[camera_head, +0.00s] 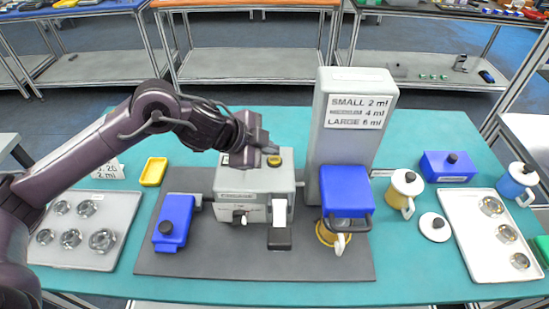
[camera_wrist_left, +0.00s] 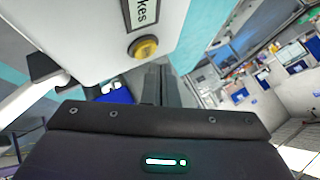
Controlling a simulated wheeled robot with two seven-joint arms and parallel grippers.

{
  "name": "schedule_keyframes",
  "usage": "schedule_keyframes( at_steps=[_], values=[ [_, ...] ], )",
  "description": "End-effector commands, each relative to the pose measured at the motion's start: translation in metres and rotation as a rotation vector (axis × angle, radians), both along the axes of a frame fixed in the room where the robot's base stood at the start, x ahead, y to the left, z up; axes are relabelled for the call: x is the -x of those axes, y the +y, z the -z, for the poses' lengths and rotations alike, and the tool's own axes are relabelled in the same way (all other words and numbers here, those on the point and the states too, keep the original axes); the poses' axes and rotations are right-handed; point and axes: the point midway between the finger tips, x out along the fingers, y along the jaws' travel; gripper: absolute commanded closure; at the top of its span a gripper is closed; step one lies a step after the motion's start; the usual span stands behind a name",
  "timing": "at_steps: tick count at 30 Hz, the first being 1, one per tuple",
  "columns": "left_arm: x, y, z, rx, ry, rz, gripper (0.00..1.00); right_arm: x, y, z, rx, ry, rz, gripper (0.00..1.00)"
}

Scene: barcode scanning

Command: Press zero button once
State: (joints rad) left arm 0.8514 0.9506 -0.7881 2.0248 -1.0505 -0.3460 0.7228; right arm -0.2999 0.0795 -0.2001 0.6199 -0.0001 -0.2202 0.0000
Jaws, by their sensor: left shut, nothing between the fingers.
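A grey boxy machine (camera_head: 255,180) stands on the dark mat, with a yellow round button (camera_head: 273,161) on its top. The button also shows close up in the left wrist view (camera_wrist_left: 145,48), beside a label ending in "kes" (camera_wrist_left: 140,12). I cannot read the word zero on it. My left gripper (camera_head: 268,147) is shut and empty. It is over the machine's top, just behind the button in the head view; I cannot tell whether it touches. In the left wrist view, its dark fingers (camera_wrist_left: 160,85) show below the button. My right gripper is not in view.
A tall grey unit (camera_head: 350,110) with a volume sign and a blue box (camera_head: 346,190) stands right of the machine. A blue device (camera_head: 174,222) is on the left. Cups stand at right.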

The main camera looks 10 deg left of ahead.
Motion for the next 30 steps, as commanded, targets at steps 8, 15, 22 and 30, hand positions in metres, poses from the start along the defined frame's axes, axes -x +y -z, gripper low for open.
schedule_keyframes(
  at_steps=[8, 15, 22, 30],
  values=[
    [0.0, 0.0, 0.009, 0.0, 0.001, 0.0, 1.0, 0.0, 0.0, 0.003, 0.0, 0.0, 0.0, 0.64],
    [0.0, 0.0, 0.008, 0.0, 0.0, 0.0, 1.0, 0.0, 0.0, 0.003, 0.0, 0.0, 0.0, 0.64],
    [0.0, 0.0, 0.01, 0.0, 0.0, 0.0, 1.0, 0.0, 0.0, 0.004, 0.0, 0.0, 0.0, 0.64],
    [0.0, 0.0, 0.013, 0.001, 0.0, -0.001, 1.0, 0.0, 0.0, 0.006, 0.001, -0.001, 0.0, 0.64]
  ],
)
